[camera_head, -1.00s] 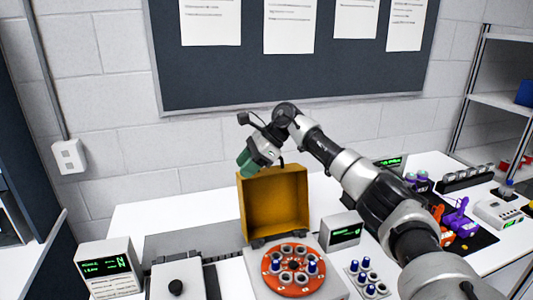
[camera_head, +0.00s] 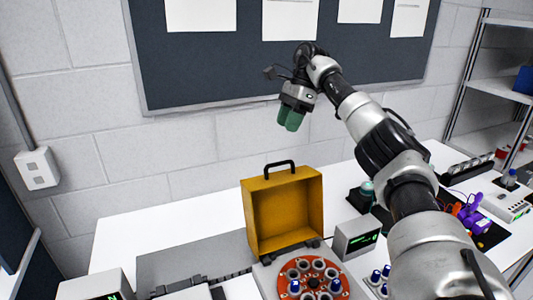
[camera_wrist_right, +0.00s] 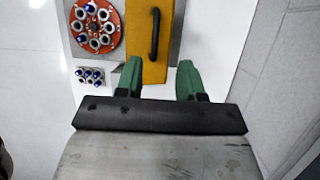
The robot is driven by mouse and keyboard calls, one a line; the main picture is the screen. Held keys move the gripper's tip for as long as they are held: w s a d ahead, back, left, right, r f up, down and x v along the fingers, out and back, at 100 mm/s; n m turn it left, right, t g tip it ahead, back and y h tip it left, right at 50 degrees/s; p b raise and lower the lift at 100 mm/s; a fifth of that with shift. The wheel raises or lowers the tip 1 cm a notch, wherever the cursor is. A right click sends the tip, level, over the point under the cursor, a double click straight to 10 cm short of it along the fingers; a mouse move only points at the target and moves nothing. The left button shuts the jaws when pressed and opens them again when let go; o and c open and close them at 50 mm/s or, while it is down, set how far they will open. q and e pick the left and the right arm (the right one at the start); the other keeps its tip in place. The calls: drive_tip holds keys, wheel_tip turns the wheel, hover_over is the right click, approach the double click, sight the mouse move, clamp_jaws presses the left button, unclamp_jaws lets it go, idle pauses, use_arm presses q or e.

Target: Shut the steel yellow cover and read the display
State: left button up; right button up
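The yellow cover (camera_head: 283,208) stands open and upright, its hollow side facing me, behind the round red plate (camera_head: 312,279) with grey and blue-capped sockets. A black handle (camera_head: 279,168) sits on its top edge. My right gripper (camera_head: 290,124) hangs above the cover, clear of it, with green fingers pointing down. In the right wrist view the fingers (camera_wrist_right: 159,66) are apart with nothing between them; the black handle (camera_wrist_right: 155,33) and yellow cover (camera_wrist_right: 144,14) lie beyond the tips. A grey display box (camera_head: 356,238) with green characters, too small to read, stands right of the cover. My left gripper is out of view.
Another display box (camera_head: 97,287) is cut off at the lower left. Blue-capped pieces (camera_head: 377,277) stand right of the red plate. My right arm crosses the table's right side, before purple and orange items (camera_head: 473,213). The white table (camera_head: 140,228) is bare left of the cover.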

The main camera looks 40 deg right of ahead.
drive_tip(key=x, duration=0.2)
drive_tip(key=s+x, duration=0.1)
drive_tip(key=x, duration=0.4)
drive_tip(key=p+x, duration=0.1)
drive_tip(key=x, duration=0.1)
drive_tip(key=shift+w, duration=0.2)
drive_tip(key=shift+a+f+p, duration=0.3)
drive_tip(key=shift+f+p, duration=0.05)
drive_tip(key=shift+f, duration=0.3)
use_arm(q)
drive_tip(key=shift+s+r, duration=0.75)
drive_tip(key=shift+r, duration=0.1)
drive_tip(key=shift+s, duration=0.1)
use_arm(e)
drive_tip(key=shift+c, duration=0.6)
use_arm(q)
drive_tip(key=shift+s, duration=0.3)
use_arm(e)
clamp_jaws()
